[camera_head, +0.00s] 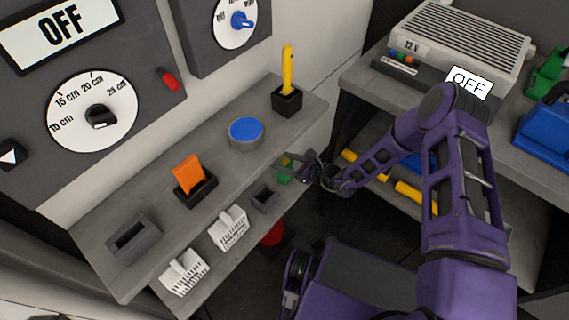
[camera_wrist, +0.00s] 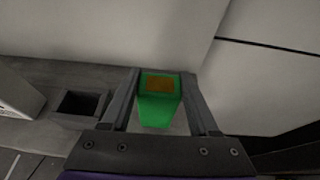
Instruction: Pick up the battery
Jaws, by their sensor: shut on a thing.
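The battery (camera_wrist: 158,110) is a green block with an orange-brown patch on its end. In the wrist view it sits between the two fingers of my gripper (camera_wrist: 163,82), which is shut on it. In the head view the battery (camera_head: 284,176) shows small and green at the tips of my gripper (camera_head: 289,166), partly hidden by the fingers. It is near the right end of the lower shelf, to the right of an empty dark square holder (camera_head: 265,197). The holder also shows at the left of the wrist view (camera_wrist: 82,103). I cannot tell whether the battery touches the shelf.
On the grey shelves are an orange piece (camera_head: 188,173) in a black holder, a blue round thing (camera_head: 246,132), a yellow tool (camera_head: 288,68) in a black stand, and two white baskets (camera_head: 229,228). A workbench (camera_head: 398,104) with a 12 V unit (camera_head: 455,45) stands right.

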